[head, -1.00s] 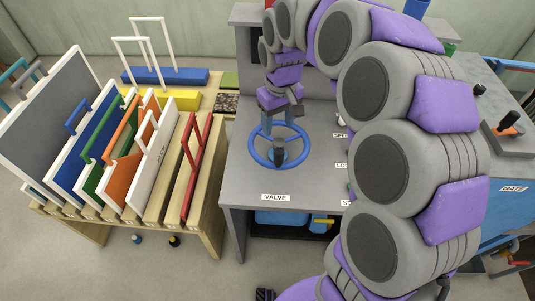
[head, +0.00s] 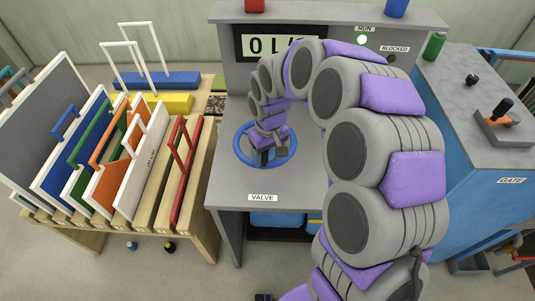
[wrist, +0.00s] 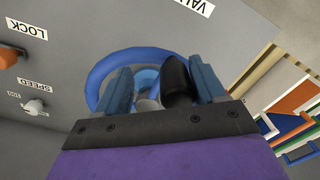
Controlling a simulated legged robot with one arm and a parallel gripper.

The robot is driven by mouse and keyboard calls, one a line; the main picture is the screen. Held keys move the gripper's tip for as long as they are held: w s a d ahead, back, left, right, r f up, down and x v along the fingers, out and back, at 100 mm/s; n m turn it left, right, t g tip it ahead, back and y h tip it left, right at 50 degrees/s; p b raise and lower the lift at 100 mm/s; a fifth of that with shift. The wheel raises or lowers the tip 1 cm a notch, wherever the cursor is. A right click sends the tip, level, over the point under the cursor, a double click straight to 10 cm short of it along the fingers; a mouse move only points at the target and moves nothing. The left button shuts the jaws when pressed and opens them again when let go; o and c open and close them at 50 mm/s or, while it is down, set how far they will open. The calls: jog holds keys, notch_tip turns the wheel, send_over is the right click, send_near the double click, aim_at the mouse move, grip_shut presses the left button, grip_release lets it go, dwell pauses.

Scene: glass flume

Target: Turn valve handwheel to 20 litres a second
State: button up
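The blue valve handwheel (head: 238,151) lies flat on the grey bench top behind the VALVE label (head: 262,198). In the wrist view its rim (wrist: 98,76) shows behind my fingers. My gripper (head: 266,157) is down at the wheel. In the wrist view the two blue fingers of my gripper (wrist: 162,84) stand apart, with the wheel's black upright knob (wrist: 176,80) between them. The knob is close to the right finger, with a gap on the left; contact is unclear. The display (head: 262,44) on the back panel is partly hidden by my arm, so its reading is unclear.
The RUN lamp (head: 362,40) glows green and the BLOCKED lamp (head: 391,59) is dark. A rack of coloured panels (head: 150,165) stands left of the bench. A blue cabinet with the GATE lever (head: 503,107) stands right. The wrist view shows a SPEED knob (wrist: 35,106) and an orange LOCK knob (wrist: 8,57).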

jog(key=shift+a+f, duration=0.2)
jog(key=shift+a, duration=0.95)
jog(key=shift+c, duration=0.4)
jog(key=shift+a, duration=0.3)
jog(key=shift+c, duration=1.4)
jog(key=shift+d+r, duration=0.1)
jog(key=shift+d, duration=0.75)
jog(key=c, duration=0.5)
jog(key=shift+a, duration=0.25)
grip_shut()
